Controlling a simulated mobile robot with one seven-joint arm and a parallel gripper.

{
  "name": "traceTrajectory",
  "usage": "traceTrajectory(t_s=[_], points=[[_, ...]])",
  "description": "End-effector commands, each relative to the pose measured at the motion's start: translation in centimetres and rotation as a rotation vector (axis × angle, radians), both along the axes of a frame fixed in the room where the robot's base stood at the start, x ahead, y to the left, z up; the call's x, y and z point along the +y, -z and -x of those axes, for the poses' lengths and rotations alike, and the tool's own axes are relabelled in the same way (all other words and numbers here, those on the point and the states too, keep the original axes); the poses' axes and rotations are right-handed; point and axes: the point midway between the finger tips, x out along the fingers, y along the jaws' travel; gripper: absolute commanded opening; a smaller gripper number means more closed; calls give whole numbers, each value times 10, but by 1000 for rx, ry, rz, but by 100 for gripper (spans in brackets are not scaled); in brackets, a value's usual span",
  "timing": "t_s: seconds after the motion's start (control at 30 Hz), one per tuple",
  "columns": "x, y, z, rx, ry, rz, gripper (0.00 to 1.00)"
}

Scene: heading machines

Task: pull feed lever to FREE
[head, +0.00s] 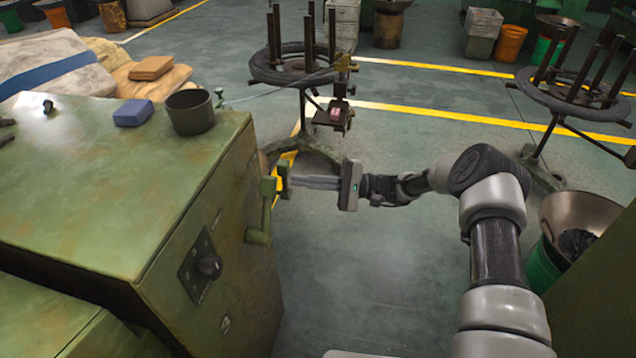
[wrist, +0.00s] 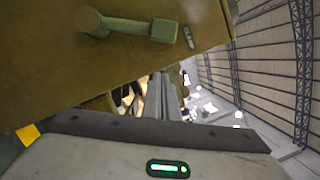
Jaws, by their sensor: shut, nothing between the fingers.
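A green lever (head: 264,212) is on the side face of the green machine, its block-like knob at the top in the head view. In the wrist view the lever (wrist: 128,27) lies near the top of the frame, with its round pivot at left, knob at right and a small label plate beside the knob. The label cannot be read. My gripper (head: 286,182) is shut and empty, its fingers pointing at the machine just right of the knob. In the wrist view my gripper (wrist: 170,85) is apart from the lever in the picture; contact cannot be told in the head view.
A dark cup (head: 190,112) and a blue block (head: 133,112) stand on the machine top. A wire stand (head: 290,65) is behind my gripper. The floor (head: 350,285) below my arm is clear.

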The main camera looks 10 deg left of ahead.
Motion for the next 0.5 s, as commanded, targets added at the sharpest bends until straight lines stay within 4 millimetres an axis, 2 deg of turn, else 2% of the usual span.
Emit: traceTrajectory(t_s=[0.03,0.17,0.3,0.5], points=[[12,-1,3,0,-4,-1,0],[39,-4,6,-1,-3,-1,0],[37,-16,23,1,-1,1,0],[38,-23,37,-1,0,0,0]])
